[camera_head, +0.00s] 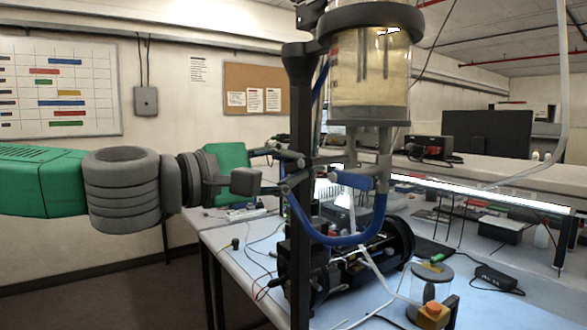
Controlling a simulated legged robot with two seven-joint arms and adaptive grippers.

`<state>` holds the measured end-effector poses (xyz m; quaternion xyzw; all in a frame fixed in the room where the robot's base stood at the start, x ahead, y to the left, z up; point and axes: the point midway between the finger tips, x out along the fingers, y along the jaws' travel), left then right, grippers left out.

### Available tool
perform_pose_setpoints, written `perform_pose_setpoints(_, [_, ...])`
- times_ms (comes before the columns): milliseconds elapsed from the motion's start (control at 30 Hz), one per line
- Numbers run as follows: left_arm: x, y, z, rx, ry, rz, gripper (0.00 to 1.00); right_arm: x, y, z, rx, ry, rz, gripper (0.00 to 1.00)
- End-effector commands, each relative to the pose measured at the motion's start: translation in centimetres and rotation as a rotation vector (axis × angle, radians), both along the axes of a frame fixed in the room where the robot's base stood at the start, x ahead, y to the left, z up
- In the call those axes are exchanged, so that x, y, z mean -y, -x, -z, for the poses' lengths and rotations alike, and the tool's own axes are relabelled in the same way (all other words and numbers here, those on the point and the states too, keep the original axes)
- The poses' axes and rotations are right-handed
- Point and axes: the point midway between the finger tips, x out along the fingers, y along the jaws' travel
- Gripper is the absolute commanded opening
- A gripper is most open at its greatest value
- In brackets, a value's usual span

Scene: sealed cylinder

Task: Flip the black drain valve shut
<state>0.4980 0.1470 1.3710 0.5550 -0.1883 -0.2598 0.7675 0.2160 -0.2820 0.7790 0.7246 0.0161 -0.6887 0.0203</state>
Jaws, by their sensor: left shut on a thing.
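A clear cylinder (371,70) of yellowish liquid stands upright in a black clamp on a black post (301,110). Short outlets come down from its grey base, and a blue tube (335,240) loops beneath them. My left gripper (290,171) reaches in from the left, level with the outlets and close to the post. Its fingers are shut on a small part there, which seems to be the black drain valve. The fingers and the post hide most of the valve, so I cannot tell its lever angle. My right gripper is out of view.
A black cylindrical machine (345,260) lies on the blue-topped bench under the tubing. A clear jar with an orange part (433,312) stands at the front right. A black power box (497,278) and thin cables lie on the bench. The floor at left is clear.

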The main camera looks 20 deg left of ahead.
Motion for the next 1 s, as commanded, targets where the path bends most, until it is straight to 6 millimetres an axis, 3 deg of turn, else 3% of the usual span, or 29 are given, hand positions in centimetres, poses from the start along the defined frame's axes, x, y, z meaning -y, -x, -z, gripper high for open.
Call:
perform_pose_setpoints(300, [0.2, 0.11, -0.97, 0.192, -0.256, 0.011, 0.0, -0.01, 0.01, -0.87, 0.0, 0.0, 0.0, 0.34])
perform_pose_setpoints(600, [0.34, 0.17, -0.79, 0.201, -0.27, 0.015, 0.0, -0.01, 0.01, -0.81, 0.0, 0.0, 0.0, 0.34])
perform_pose_setpoints(633, [0.35, 0.17, -0.78, 0.201, -0.27, 0.015, 0.19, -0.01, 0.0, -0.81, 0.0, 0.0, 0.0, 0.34])
perform_pose_setpoints(667, [0.35, 0.17, -0.78, 0.201, -0.27, 0.015, 0.29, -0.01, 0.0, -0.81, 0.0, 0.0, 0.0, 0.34])
perform_pose_setpoints(700, [0.35, 0.17, -0.81, 0.2, -0.27, 0.014, 0.34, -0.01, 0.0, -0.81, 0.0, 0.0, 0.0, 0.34])
perform_pose_setpoints(1000, [0.15, 0.15, -0.99, 0.202, -0.266, 0.011, 0.34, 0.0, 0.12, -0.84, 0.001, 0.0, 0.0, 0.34])
